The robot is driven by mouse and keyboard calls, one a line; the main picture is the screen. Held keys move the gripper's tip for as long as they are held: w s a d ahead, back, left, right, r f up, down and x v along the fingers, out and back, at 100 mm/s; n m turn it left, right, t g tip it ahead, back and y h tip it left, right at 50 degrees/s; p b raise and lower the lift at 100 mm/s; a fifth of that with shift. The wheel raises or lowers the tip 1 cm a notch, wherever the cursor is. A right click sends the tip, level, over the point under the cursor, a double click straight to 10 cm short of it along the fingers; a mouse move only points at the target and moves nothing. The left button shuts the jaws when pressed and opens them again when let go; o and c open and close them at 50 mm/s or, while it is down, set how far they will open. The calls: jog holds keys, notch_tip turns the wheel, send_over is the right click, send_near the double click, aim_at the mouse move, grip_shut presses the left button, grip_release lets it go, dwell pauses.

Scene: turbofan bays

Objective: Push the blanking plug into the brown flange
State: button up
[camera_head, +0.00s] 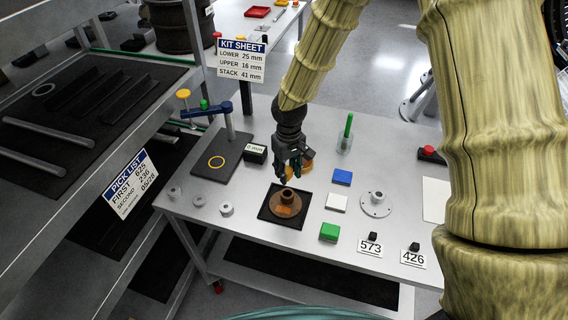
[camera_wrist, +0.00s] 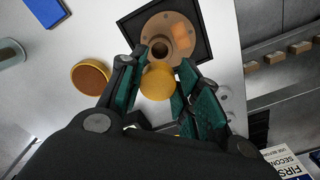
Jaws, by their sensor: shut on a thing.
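The brown flange (camera_head: 286,204) sits on a black square mat (camera_head: 268,215) on the table, its hollow neck pointing up. In the wrist view the flange (camera_wrist: 176,28) is just beyond the fingertips, its round bore showing. My gripper (camera_head: 290,180) is above and slightly behind the flange, pointing down. In the wrist view my gripper (camera_wrist: 160,75) is shut on a yellow round blanking plug (camera_wrist: 157,83). The plug appears beside the bore and apart from it; the exact height gap cannot be told.
A yellow-rimmed brown cup (camera_wrist: 90,77) stands near the gripper. Blue (camera_head: 342,177), white (camera_head: 336,202) and green (camera_head: 329,231) blocks lie right of the mat. A grey flange (camera_head: 376,203) is further right. A stand with a blue arm (camera_head: 215,110) is at left.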

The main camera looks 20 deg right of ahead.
aim_at(288, 180)
notch_tip(288, 180, down, 5)
jog(key=b, duration=0.3)
jog(key=shift+w+d+r, duration=0.1)
jog(key=shift+s+b, duration=0.3)
jog(key=shift+s, duration=0.25)
jog(key=shift+w+f, duration=0.3)
jog(key=shift+w, duration=0.05)
jog(key=shift+s+r, duration=0.2)
jog(key=shift+s, duration=0.05)
jog(key=shift+w+f, duration=0.15)
jog(key=shift+f, duration=0.1)
